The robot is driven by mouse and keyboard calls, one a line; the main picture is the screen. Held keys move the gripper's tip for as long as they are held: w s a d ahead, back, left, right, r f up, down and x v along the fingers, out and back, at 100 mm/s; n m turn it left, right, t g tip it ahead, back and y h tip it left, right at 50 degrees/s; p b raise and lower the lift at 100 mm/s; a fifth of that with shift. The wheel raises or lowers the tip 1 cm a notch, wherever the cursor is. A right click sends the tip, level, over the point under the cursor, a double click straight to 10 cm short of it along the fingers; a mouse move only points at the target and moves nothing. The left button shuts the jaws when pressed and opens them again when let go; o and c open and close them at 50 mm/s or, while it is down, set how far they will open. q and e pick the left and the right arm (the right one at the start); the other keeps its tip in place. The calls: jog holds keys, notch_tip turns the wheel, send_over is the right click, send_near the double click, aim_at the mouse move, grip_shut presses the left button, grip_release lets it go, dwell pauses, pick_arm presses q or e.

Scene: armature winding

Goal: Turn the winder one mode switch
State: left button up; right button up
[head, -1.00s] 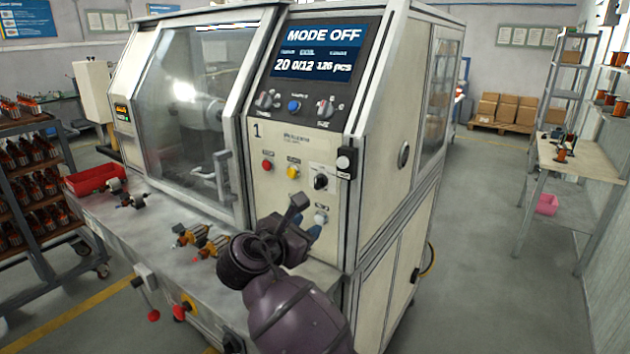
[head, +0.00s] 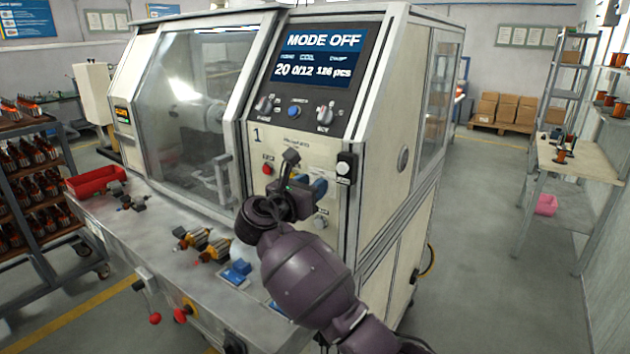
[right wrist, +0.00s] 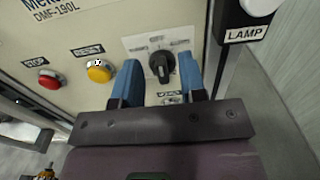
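Winder one (head: 375,200) is a cream cabinet marked 1. Its screen (head: 322,55) reads MODE OFF. The mode switch (right wrist: 162,66) is a black knob on a pale plate, seen in the right wrist view. My right gripper (right wrist: 159,75) is open, with its blue fingers on either side of the knob and a gap visible on each side. Whether the fingertips reach the knob's depth is hard to tell. In the head view, my right gripper (head: 308,185) is in front of the lower panel and hides the switch. My left gripper is not in view.
A red stop button (right wrist: 49,79) and a yellow button (right wrist: 99,71) sit left of the switch. The lamp button (head: 345,165) is on a box to its right. The bench below holds armatures (head: 203,245), blue parts (head: 237,272) and a red bin (head: 95,181).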

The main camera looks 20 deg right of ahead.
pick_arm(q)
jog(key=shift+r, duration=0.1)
pick_arm(e)
jog(key=shift+x, duration=0.8)
jog(key=c, duration=0.6)
jog(key=shift+o, duration=0.2)
jog(key=shift+m, duration=0.4)
pick_arm(q)
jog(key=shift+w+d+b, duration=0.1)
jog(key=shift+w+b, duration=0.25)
jog(key=shift+b, duration=0.4)
pick_arm(e)
jog(key=shift+s+d+f+m, duration=0.1)
jog(key=shift+s+m, duration=0.05)
jog(key=shift+m, duration=1.2)
jog(key=shift+s+d+f+m, duration=0.1)
jog(key=shift+s+m, duration=0.05)
jog(key=shift+m, duration=1.25)
jog(key=shift+s+d+f+m, duration=0.1)
jog(key=shift+s+m, duration=0.05)
jog(key=shift+m, duration=1.2)
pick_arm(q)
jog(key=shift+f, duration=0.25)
